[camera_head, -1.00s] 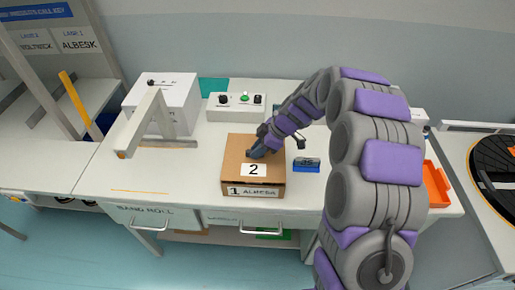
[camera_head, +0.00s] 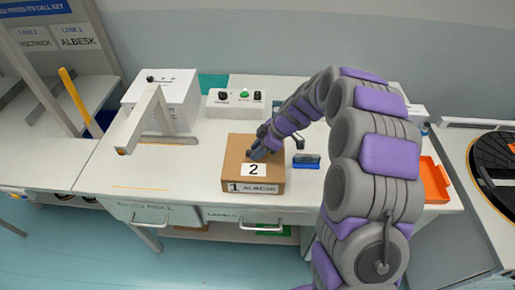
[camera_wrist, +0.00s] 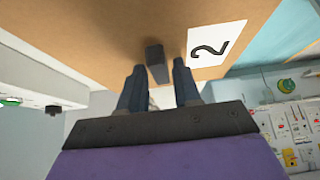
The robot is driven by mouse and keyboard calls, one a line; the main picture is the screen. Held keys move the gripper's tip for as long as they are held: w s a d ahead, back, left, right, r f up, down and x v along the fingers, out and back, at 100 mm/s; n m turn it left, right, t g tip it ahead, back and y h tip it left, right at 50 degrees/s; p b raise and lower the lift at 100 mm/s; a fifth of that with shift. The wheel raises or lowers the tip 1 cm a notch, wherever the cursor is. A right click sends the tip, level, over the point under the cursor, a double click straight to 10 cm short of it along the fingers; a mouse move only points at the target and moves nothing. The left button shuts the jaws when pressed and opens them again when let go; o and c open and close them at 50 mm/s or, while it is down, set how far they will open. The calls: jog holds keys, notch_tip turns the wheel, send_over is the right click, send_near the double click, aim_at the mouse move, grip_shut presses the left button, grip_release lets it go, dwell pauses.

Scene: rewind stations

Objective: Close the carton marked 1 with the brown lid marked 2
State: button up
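The carton marked 1 (camera_head: 253,188) stands on the bench, with a label reading "1 ALBESK" on its front. The brown lid marked 2 (camera_head: 238,155) lies on top of the carton and covers its opening in the head view. The lid also fills the top of the wrist view (camera_wrist: 90,30), with a dark knob (camera_wrist: 155,60) on it. My gripper (camera_head: 262,150) is over the lid's far part. In the wrist view its two fingers (camera_wrist: 157,75) stand apart on either side of the knob, with gaps showing, so it is open and not clamped.
A blue stamp-like block (camera_head: 306,161) sits close to the right of the carton. A control box with a green button (camera_head: 236,103) is behind it. A white box (camera_head: 163,95) and a grey stand (camera_head: 145,120) are left. An orange tray (camera_head: 434,180) lies right.

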jog(key=shift+o, duration=1.2)
jog(key=p+v, duration=0.3)
jog(key=v, duration=1.4)
jog(key=shift+p, duration=0.4)
jog(key=shift+d, duration=0.1)
